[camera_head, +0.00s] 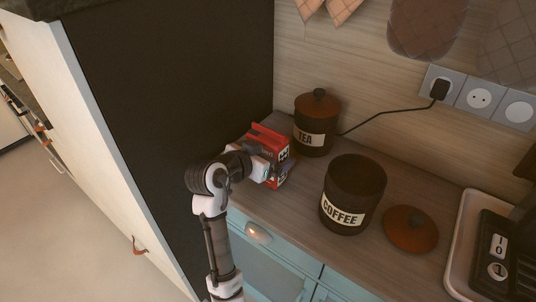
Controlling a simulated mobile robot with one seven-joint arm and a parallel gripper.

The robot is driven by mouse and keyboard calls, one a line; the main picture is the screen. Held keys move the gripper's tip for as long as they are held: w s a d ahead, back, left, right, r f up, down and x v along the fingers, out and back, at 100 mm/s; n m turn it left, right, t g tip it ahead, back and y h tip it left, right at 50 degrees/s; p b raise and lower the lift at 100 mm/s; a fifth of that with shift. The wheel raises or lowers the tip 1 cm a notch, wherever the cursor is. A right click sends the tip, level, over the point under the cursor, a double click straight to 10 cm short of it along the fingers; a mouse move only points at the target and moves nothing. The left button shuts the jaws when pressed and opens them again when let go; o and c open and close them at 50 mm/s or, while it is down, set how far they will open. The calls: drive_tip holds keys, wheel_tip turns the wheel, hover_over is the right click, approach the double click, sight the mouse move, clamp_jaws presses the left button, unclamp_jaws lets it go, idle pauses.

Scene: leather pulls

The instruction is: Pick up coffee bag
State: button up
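The coffee bag (272,138) is a red packet with dark and white print. It stands on the wooden counter near the dark tall panel, left of the tea jar. My gripper (272,163) is at the near side of the bag and hides part of its front. One finger shows near the bag's right lower side and the other near its left. I cannot tell whether the fingers touch the bag or are closed on it. The bag's base is partly hidden behind the gripper.
A lidded tea jar (316,124) stands just behind the bag. An open coffee jar (351,196) stands to the right, its lid (410,229) lying beside it. A tray with a dark scale (507,262) is far right. A cable (389,118) runs along the wall.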

drive_tip(key=c, duration=0.8)
drive_tip(key=shift+o, duration=0.2)
